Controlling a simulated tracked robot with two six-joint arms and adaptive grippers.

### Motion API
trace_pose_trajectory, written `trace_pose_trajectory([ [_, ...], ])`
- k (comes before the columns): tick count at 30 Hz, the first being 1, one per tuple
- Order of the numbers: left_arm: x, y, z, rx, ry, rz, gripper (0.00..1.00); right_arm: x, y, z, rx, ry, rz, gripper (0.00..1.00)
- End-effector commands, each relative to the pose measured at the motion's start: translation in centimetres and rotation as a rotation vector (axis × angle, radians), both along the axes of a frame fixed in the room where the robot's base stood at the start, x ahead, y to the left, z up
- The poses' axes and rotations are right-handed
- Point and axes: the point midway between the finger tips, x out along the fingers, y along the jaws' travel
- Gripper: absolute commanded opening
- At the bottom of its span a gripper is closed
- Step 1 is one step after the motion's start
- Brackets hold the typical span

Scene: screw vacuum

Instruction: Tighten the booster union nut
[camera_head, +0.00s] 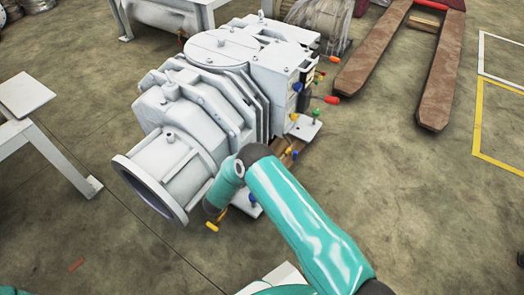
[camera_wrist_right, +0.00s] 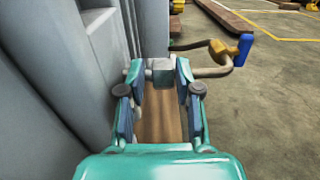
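The large grey-white screw vacuum pump (camera_head: 215,85) stands in the middle of the head view, its round flange toward the lower left. My right arm reaches from the lower right to the pump's near side. Its gripper is mostly hidden there. In the right wrist view the right gripper's (camera_wrist_right: 160,72) fingers are apart. A small grey fitting (camera_wrist_right: 160,68), which looks like the union nut, lies between the fingertips. I cannot tell whether they touch it. A thin pipe runs right from it to a blue-handled valve (camera_wrist_right: 243,48). My left gripper is not in view.
The pump's grey wall (camera_wrist_right: 50,90) is close on the left of the right gripper. Coloured handles, one red (camera_head: 332,99), stick out from the pump's right side. A brown forked frame (camera_head: 400,60) and a white stand (camera_head: 30,120) lie apart. Floor on the right is clear.

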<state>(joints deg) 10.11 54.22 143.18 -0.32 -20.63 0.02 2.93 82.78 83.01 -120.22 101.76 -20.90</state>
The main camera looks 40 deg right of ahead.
Motion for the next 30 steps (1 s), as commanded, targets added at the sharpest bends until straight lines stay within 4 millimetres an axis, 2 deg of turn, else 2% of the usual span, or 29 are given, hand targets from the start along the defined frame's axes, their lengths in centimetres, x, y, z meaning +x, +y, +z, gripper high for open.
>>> trace_pose_trajectory([
  [3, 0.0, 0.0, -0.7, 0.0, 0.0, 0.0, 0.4, 0.5, -1.4, -0.2, 0.001, -0.001, -0.003, 0.33],
  [6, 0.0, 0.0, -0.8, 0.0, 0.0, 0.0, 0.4, 0.8, -2.0, -0.1, 0.001, 0.0, 0.0, 0.33],
  [15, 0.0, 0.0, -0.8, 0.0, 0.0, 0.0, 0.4, 0.9, -2.3, 0.0, 0.001, 0.002, 0.0, 0.33],
  [17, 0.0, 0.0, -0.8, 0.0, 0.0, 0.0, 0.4, 0.9, -2.3, 0.0, 0.001, 0.002, 0.0, 0.25],
  [21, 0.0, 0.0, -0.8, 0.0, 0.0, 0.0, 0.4, 0.9, -2.3, 0.0, 0.002, 0.001, 0.001, 0.02],
  [24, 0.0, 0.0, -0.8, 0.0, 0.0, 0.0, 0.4, 1.0, -2.2, 0.0, 0.002, 0.0, 0.003, 0.0],
  [25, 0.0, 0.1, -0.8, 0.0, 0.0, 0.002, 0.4, 0.9, -3.6, 0.0, 0.003, -0.001, -0.002, 0.0],
  [30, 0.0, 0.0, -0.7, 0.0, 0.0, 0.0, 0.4, 0.9, -2.6, 0.2, 0.01, 0.001, 0.001, 0.0],
])
